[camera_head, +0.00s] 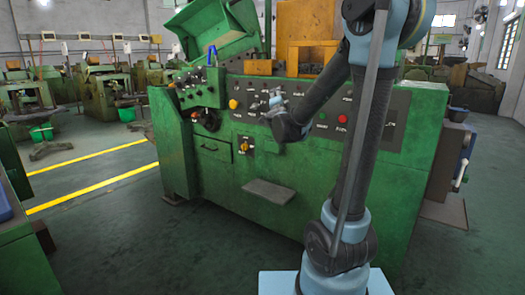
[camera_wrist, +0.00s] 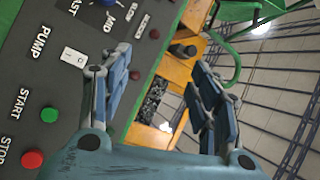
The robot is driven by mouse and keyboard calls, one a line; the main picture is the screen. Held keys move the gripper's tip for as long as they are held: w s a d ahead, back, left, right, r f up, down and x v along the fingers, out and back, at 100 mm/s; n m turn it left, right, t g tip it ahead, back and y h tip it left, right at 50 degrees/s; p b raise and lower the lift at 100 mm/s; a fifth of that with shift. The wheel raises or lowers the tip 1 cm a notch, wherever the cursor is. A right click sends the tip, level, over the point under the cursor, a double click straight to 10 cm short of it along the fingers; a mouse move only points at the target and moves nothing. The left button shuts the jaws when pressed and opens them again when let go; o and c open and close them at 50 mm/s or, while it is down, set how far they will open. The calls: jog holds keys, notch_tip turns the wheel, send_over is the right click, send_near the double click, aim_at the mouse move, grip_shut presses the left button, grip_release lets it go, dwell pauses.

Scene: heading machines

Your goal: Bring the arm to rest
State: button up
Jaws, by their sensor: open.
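My gripper (camera_head: 277,103) is in front of the green machine's dark control panel (camera_head: 375,105) in the head view, small and partly hidden by my own arm. In the wrist view my gripper (camera_wrist: 160,65) has its two blue-grey fingers spread wide apart with nothing between them. My arm rises from its light-blue base, bends at the top and reaches down and left toward the panel. I cannot tell how far the fingers are from the panel.
The wrist view shows a green START button (camera_wrist: 49,114), a red STOP button (camera_wrist: 33,159) and a white switch (camera_wrist: 73,56) by PUMP. A grey step (camera_head: 268,191) juts from the machine's front. Floor with yellow lines (camera_head: 95,180) is clear at left.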

jog(key=s+a+f+n+g+y, duration=0.1)
jog(key=s+f+n+g+y, duration=0.25)
jog(key=s+f+n, duration=0.4)
jog(key=s+a+f+n+g+y, duration=0.1)
jog(key=s+f+n+g+y, duration=0.3)
jog(key=s, duration=0.6)
jog(key=s+d+f+n+g+h, duration=0.1)
jog(key=s+d+f+g+h, duration=0.1)
jog(key=s+f, duration=0.4)
jog(key=s+d+f+n+g+h, duration=0.1)
jog(key=s+d+f+g, duration=0.4)
jog(key=s, duration=0.6)
jog(key=s+d+f+n+g+h, duration=0.1)
jog(key=s+d+f+g+h, duration=0.2)
jog(key=s+d+f, duration=0.3)
jog(key=s+f, duration=0.1)
jog(key=s, duration=0.2)
jog(key=shift+s+d+f, duration=0.2)
jog(key=shift+s+f, duration=0.05)
jog(key=shift+f, duration=0.1)
jog(key=shift+w+f+g, duration=0.2)
jog(key=shift+w+g, duration=0.05)
jog(key=shift+w, duration=0.25)
